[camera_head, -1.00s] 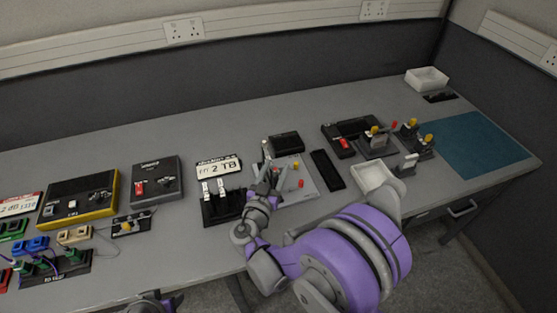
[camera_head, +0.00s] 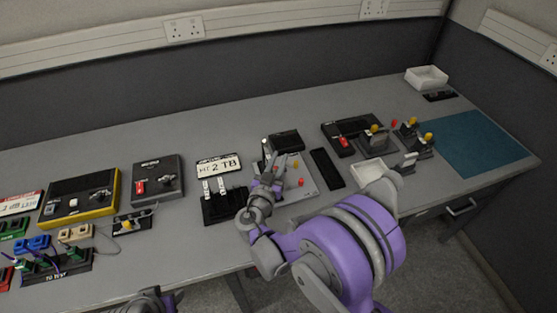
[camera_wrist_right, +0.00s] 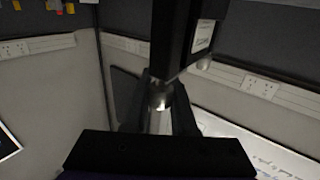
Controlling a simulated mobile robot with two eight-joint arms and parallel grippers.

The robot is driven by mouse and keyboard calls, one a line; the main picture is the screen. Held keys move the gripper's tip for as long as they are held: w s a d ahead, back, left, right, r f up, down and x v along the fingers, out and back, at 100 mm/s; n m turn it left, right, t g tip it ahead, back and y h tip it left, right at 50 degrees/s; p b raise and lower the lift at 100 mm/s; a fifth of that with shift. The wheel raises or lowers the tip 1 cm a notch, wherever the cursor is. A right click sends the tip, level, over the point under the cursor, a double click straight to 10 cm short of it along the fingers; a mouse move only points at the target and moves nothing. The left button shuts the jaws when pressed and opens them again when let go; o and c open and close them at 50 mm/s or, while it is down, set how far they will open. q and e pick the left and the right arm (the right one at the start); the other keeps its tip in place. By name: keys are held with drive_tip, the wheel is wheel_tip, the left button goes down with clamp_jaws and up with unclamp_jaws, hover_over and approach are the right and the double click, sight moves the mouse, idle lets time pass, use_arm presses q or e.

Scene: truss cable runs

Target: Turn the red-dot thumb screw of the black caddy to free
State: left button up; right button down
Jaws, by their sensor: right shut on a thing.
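My right gripper (camera_head: 269,177) is at the left edge of a grey plate (camera_head: 305,188) with red and yellow knobs. In the right wrist view my right gripper (camera_wrist_right: 158,120) is shut on a small shiny metal part, seemingly a thumb screw (camera_wrist_right: 159,101). The screw sits at the end of a black body with a white label, seemingly the black caddy (camera_wrist_right: 175,40). A second round metal end shows beside it. A thin dark upright piece (camera_head: 264,149) rises beside my fingers in the head view. No red dot is clear. My left gripper (camera_head: 155,300) shows only partly at the bottom edge.
A black box (camera_head: 285,141) stands just behind the plate. A black rack with white parts (camera_head: 222,207) is close on the left, and a black strip (camera_head: 327,169) and a white tray (camera_head: 372,171) on the right.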

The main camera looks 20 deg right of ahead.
drive_tip(key=shift+m+h, duration=0.3)
drive_tip(key=shift+h, duration=0.1)
drive_tip(key=m+g+h, duration=0.2)
drive_tip(key=m+g, duration=0.1)
drive_tip(key=g, duration=0.1)
drive_tip(key=s+d+m+g+h, duration=0.1)
drive_tip(key=m+g+h, duration=0.2)
drive_tip(key=g, duration=0.2)
drive_tip(key=s+m+g+h, duration=0.1)
drive_tip(key=m+g+h, duration=0.1)
drive_tip(key=m+g, duration=0.2)
drive_tip(key=shift+s+d+g+b, duration=0.15)
drive_tip(key=shift+d+g+b, duration=0.05)
drive_tip(key=shift+g+b, duration=0.2)
drive_tip(key=c, duration=0.7)
unclamp_jaws()
drive_tip(key=shift+s, duration=0.1)
wheel_tip(320, 180, up, 10)
drive_tip(key=shift+r, duration=0.1)
